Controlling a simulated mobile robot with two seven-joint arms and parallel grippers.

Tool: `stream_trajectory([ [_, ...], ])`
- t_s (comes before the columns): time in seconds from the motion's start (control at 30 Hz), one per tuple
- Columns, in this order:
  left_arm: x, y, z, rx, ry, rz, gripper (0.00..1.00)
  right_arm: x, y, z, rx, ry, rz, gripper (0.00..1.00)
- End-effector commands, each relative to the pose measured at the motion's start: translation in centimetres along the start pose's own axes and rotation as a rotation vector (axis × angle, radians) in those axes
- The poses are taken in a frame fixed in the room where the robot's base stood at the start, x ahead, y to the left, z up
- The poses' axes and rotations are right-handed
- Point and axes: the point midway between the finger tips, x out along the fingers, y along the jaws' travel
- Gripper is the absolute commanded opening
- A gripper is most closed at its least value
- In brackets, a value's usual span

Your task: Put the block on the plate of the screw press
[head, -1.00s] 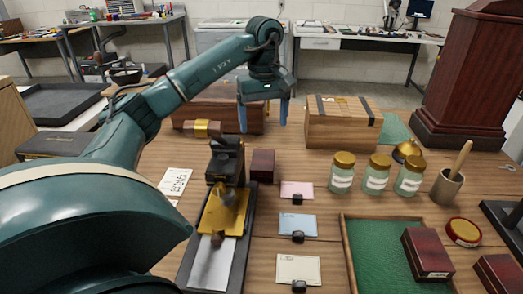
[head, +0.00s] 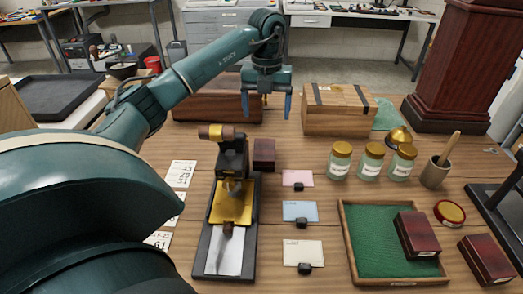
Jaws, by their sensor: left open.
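The screw press (head: 232,165) stands left of centre on the table, black with a wooden-ended bar on top. A brass plate (head: 232,208) lies at its foot, on a long dark base that also carries a pale sheet and a dark handle-like piece. A small dark red block (head: 264,153), which I take for the task's block, stands on the table just right of the press column. My left gripper (head: 266,108) is open and empty, fingers pointing down, above and seemingly behind this block. My right gripper is not in view.
Lidded jars (head: 371,163), a mortar with pestle (head: 436,172) and a wooden box (head: 338,110) stand to the right. A green-lined tray (head: 375,240) holds a dark red box (head: 417,235). Cards (head: 300,211) lie between press and tray.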

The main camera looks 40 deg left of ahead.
Motion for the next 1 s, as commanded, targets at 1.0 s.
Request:
stream_trajectory([
  [1.0, 12.4, 0.3, -0.3, -0.081, 0.003, 0.001, 0.8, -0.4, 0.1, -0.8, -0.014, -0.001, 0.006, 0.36],
])
